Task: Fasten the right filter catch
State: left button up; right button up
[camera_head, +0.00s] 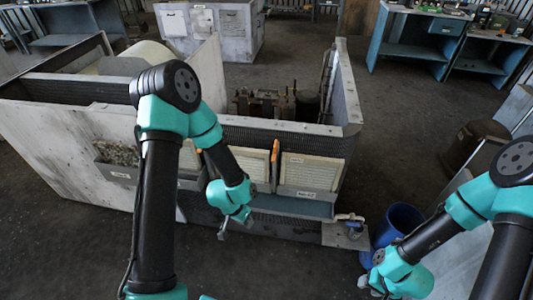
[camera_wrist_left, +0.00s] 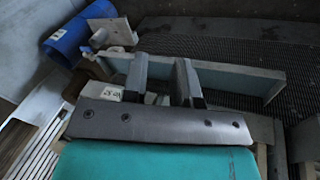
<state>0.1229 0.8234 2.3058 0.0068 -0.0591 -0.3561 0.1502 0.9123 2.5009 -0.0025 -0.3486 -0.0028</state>
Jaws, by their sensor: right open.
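The blower housing (camera_head: 285,130) stands in the middle of the head view. Its right cream filter (camera_head: 312,172) sits in the front, above a labelled ledge (camera_head: 308,193). An upright orange catch (camera_head: 275,158) is at that filter's left edge; its latching cannot be told. My left gripper (camera_head: 236,228) is in front of the housing, below and left of the right filter. In the left wrist view its two fingers (camera_wrist_left: 162,88) are apart, with nothing clearly between them, over the ledge. My right gripper (camera_head: 372,284) is open at the lower right, away from the housing.
A valve on a small plate (camera_head: 346,234) juts out at the housing's lower right corner. A blue bucket (camera_head: 402,218) stands beside it. The left wrist view shows the bucket (camera_wrist_left: 85,32) and plate (camera_wrist_left: 118,33) too. Bare floor lies in front.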

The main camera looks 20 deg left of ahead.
pick_arm(q)
jog(key=w+a+r+m, duration=0.1)
jog(key=w+r+m, duration=0.1)
jog(key=w+r, duration=0.1)
jog(key=w+r+m, duration=0.2)
jog(key=w+r, duration=0.2)
jog(key=w, duration=0.1)
jog(key=w+a+r+m, duration=0.1)
jog(key=w+r+m, duration=0.2)
jog(key=w+r, duration=0.1)
jog(key=shift+a, duration=0.35)
grip_shut()
jog(key=w+a+r+m, duration=0.1)
jog(key=w+r+m, duration=0.2)
jog(key=r, duration=0.4)
jog(key=w+a+r+m, duration=0.2)
jog(key=w+r+m, duration=0.1)
jog(key=r, duration=0.5)
jog(key=shift+w+r+m, duration=0.2)
jog(key=shift+r+m, duration=0.1)
jog(key=shift+m, duration=0.2)
